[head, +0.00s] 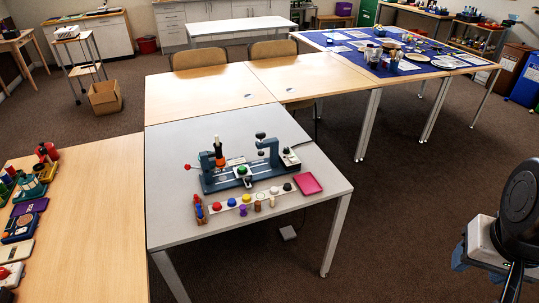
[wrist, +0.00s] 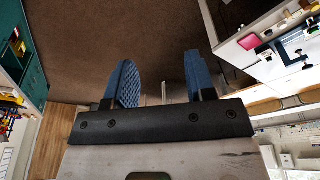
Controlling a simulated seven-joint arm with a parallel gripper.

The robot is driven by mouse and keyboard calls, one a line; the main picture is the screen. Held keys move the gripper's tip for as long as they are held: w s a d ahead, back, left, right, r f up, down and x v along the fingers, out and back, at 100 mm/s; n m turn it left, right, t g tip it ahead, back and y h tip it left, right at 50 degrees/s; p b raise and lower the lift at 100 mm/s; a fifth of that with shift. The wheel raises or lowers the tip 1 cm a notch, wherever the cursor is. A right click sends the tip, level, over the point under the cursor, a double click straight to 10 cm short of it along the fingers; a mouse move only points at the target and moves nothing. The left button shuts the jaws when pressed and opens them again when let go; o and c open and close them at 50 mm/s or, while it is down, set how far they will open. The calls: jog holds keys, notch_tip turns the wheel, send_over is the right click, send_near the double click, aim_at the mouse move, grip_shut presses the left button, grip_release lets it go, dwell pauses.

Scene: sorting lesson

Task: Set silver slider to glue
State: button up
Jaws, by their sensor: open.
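A blue machine (head: 228,181) stands on the grey table (head: 180,150), with a black upright on its left and a blue bracket on its right. It has a red ball knob, a green button and a pale block with a dark knob. I cannot pick out a silver slider or read any label for glue; the parts are too small. My gripper (wrist: 160,75) is open and empty in the wrist view, its two blue fingers apart above the brown carpet. In the head view my arm is at the far right, well away from the machine.
A strip of coloured knobs (head: 237,204) lies along the machine's front, with a pink tray (head: 308,184) to its right. A wooden table (head: 100,165) with several devices is at left. Open carpet lies between the grey table and my arm.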

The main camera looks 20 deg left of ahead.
jog(key=w+a+r, duration=0.1)
jog(key=w+a, duration=0.4)
jog(key=w, duration=0.3)
jog(key=w+a, duration=0.4)
jog(key=w, duration=0.3)
jog(key=w+a+f+g, duration=0.1)
jog(key=w+a+f, duration=0.1)
jog(key=w+a, duration=0.45)
jog(key=w+a+f, duration=0.3)
jog(key=w+a, duration=0.3)
jog(key=a, duration=0.2)
jog(key=g, duration=0.2)
send_over(248, 179)
jog(key=f, duration=2.2)
jog(key=shift+w+d+f, duration=0.15)
jog(key=shift+d+f, duration=0.05)
jog(key=shift+d, duration=0.05)
jog(key=shift+a+f, duration=0.35)
jog(key=shift+f, duration=0.1)
jog(key=shift+f, duration=3.8)
jog(key=shift+c, duration=0.5)
